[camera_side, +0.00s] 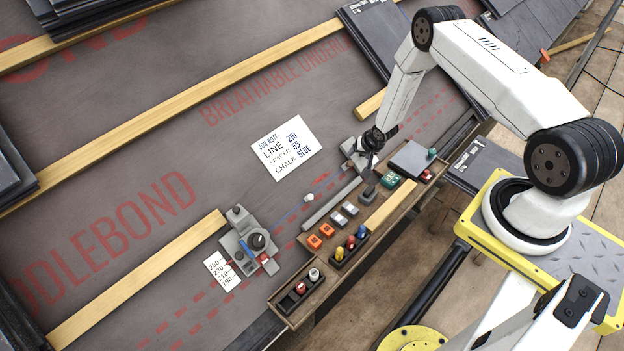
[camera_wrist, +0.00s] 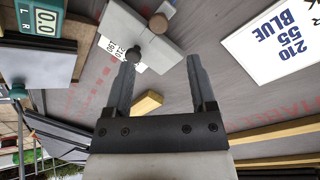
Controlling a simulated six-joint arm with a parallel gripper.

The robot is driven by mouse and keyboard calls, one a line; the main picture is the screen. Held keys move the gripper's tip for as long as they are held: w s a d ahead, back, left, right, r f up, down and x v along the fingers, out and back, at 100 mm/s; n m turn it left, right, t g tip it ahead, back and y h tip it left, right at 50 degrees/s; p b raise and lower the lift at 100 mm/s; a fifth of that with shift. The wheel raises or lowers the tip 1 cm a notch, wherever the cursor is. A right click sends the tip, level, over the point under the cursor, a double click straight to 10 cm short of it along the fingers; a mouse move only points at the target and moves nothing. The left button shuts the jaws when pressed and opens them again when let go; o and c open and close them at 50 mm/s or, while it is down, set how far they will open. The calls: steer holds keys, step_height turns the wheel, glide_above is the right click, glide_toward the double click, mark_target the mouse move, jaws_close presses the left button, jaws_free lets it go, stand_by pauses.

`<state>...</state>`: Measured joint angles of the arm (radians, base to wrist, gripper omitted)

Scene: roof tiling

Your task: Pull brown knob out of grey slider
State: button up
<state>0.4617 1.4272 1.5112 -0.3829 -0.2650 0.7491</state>
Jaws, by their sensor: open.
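A darker knob (camera_wrist: 132,54) sits on the block's near edge by a small number card (camera_wrist: 112,47). My gripper (camera_wrist: 161,66) is open and empty. I cannot make out the brown knob there.
A long wooden tray (camera_side: 385,213) holds coloured blocks and knobs. A green display unit (camera_side: 390,180) and a grey box (camera_side: 411,158) stand close to my gripper. A job note (camera_side: 286,148) lies on the underlay. Another grey device (camera_side: 248,245) stands lower left.

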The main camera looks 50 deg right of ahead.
mark_target(351, 163)
steer(key=shift+d+f, duration=0.1)
steer(key=shift+f, duration=0.2)
steer(key=shift+x, duration=3.7)
steer(key=shift+w, duration=0.1)
jaws_close()
